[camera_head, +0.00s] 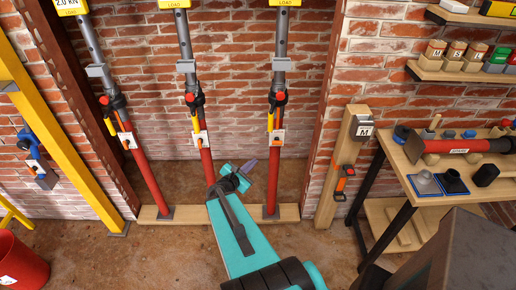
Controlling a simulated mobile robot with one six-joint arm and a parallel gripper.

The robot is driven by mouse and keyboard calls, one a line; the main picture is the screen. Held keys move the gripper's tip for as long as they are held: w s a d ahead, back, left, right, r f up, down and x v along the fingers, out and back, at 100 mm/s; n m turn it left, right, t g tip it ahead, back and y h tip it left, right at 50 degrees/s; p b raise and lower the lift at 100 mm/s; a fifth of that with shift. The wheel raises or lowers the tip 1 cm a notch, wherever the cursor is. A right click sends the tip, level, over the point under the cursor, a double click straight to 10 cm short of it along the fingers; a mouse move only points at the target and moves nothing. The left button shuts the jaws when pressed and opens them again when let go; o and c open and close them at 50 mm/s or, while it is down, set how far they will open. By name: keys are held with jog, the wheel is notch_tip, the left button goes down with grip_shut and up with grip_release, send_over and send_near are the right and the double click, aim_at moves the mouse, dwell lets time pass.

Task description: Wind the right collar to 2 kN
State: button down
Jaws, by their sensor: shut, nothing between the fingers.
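Three steel props stand in the brick wall opening. The right prop (273,175) is upright, with a red lower tube and grey upper tube. Its dark right collar (278,98) has a red knob and sits about mid-height. A yellow handle piece (270,122) hangs just below it. The right load display (285,2) is cut off by the top edge, so its reading is hidden. My gripper (249,168) is shut and empty, low in front of the opening, between the middle and right props in the picture. It appears below the right collar and apart from it.
The middle prop (206,165) and leaning left prop (147,175) stand left; the left display (68,3) reads 2.0 kN. A yellow frame (65,130) and red bucket (18,262) are far left. A wooden post (330,190) and bench (435,190) are right.

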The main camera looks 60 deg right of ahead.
jog(key=s+a+f+m+g+y+b, duration=0.2)
jog(key=a+f+m+y, duration=0.2)
jog(key=a+f, duration=0.7)
jog(key=s+a+f+m+g+y+b, duration=0.1)
jog(key=s+a+f+m+y+b, duration=0.2)
jog(key=a+f, duration=0.85)
jog(key=s+a+f+m+g+y+b, duration=0.1)
jog(key=s+a+f+m+y, duration=0.1)
jog(key=a, duration=0.6)
jog(key=s+a+f+m+g+y, duration=0.1)
jog(key=s+a+f+m+y, duration=0.1)
jog(key=a, duration=0.7)
jog(key=s+a+f+m+g+y+b, duration=0.1)
jog(key=s+a+f+m+y, duration=0.2)
jog(key=a, duration=0.6)
notch_tip(320, 180, down, 3)
jog(key=shift+s+a+f+g+y+b, duration=0.25)
jog(key=shift+s+g+y, duration=0.2)
jog(key=shift+s, duration=0.6)
